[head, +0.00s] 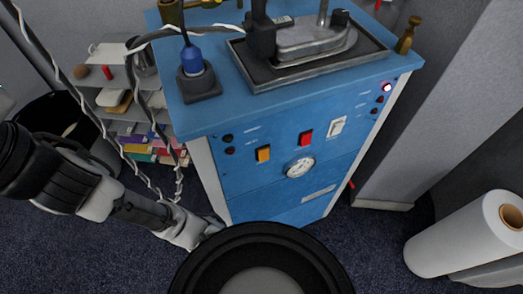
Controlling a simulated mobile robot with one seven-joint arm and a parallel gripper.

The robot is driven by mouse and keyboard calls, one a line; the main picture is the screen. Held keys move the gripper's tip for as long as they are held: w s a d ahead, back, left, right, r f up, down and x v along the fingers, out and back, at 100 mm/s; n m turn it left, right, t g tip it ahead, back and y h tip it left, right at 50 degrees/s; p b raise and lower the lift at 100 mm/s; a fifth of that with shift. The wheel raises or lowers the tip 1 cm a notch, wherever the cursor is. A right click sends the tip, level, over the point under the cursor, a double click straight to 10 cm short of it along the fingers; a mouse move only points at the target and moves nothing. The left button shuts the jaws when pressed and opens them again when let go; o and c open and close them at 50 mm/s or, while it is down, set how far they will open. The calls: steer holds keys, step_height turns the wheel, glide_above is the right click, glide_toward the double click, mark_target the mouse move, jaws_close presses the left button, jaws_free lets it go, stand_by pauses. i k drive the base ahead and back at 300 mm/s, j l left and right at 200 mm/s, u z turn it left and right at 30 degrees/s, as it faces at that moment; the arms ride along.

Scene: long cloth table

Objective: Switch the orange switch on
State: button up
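The orange switch (263,154) is on the front panel of a blue machine (235,185), left of a red switch (305,138) and a white switch (337,126). Which way the orange switch is tipped is too small to tell. My gripper (208,228) is low at the left, near the machine's lower left front corner, below and to the left of the orange switch and apart from it. Its fingers are partly hidden and too small to show whether they are open or shut.
A round gauge (299,167) sits below the switches. A metal press (315,38) and a blue plug (192,61) are on top. Cables hang at the left beside a shelf (110,84). A white roll (465,236) lies at right. Carpet before the panel is partly open.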

mark_target(263, 155)
steer(key=l+u, duration=0.1)
steer(key=u, duration=0.3)
steer(key=l+u, duration=0.1)
steer(key=u, duration=0.3)
steer(key=k+l+u, duration=0.1)
steer(key=u, duration=0.25)
steer(key=k+l+u, duration=0.55)
steer(key=u, duration=0.2)
steer(key=k+l, duration=0.2)
steer(key=k, duration=0.2)
steer(key=k+l+u, duration=0.15)
steer(key=k, duration=0.25)
steer(key=k+l, duration=0.25)
steer(key=k, duration=0.2)
steer(key=u, duration=0.05)
